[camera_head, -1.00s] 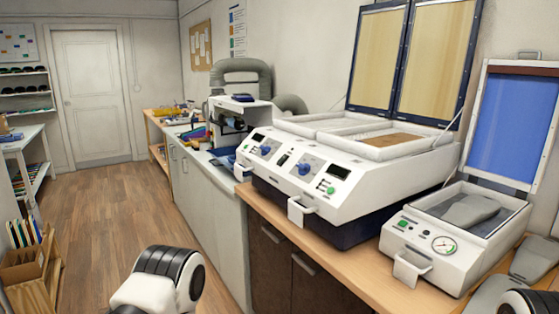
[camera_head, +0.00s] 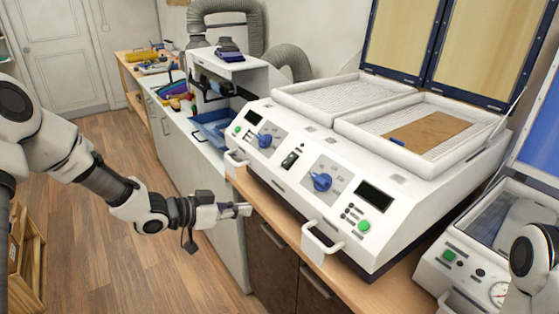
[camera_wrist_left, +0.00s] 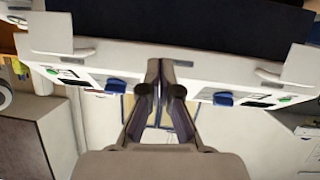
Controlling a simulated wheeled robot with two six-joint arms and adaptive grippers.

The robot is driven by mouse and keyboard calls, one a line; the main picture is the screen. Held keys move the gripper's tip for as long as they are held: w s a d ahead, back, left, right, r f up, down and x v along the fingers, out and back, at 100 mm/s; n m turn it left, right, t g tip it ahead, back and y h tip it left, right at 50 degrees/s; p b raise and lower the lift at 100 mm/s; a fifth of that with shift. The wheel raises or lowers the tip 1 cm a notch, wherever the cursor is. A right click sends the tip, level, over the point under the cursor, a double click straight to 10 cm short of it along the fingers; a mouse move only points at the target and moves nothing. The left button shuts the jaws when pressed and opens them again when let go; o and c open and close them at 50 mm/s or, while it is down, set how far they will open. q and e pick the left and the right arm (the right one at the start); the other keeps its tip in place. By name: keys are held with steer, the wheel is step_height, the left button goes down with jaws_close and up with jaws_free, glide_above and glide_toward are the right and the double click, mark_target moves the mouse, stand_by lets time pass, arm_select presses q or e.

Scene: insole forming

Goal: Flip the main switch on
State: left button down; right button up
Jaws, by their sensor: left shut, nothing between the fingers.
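The main switch (camera_head: 290,160) is a small black rocker on the sloped front panel of the white heating machine (camera_head: 310,190), between two blue knobs. I cannot tell its position from here. My left gripper (camera_head: 246,210) is shut and empty, in front of the machine and lower than the switch, apart from the panel. In the left wrist view the shut fingers (camera_wrist_left: 160,65) point at the machine's front, which appears upside down. The switch cannot be made out there and may be behind the fingers. My right gripper is out of view.
Blue knobs (camera_head: 321,182) and green buttons (camera_head: 364,226) flank the switch. White handles (camera_head: 322,238) stick out from the machine's lower front edge. A second white machine (camera_head: 470,255) stands at the right. The floor (camera_head: 130,260) in front is clear.

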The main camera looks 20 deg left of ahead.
arm_select(q)
steer(key=t+p, duration=0.2)
glide_toward(287, 160)
steer(key=s+a+r, duration=0.1)
steer(key=s+a, duration=0.3)
steer(key=a, duration=0.1)
step_height(287, 160, up, 3)
steer(key=s+d, duration=0.2)
steer(key=shift+h, duration=0.3)
steer(key=p+x, duration=0.1)
steer(key=x, duration=0.3)
steer(key=a+f+p+x, duration=0.1)
steer(key=x, duration=0.3)
steer(key=f+p+x, duration=0.1)
steer(key=x, duration=0.3)
steer(key=shift+w, duration=0.65)
steer(key=shift+w+d+f+p, duration=0.2)
steer(key=shift+f+p, duration=0.1)
steer(key=shift+f, duration=0.25)
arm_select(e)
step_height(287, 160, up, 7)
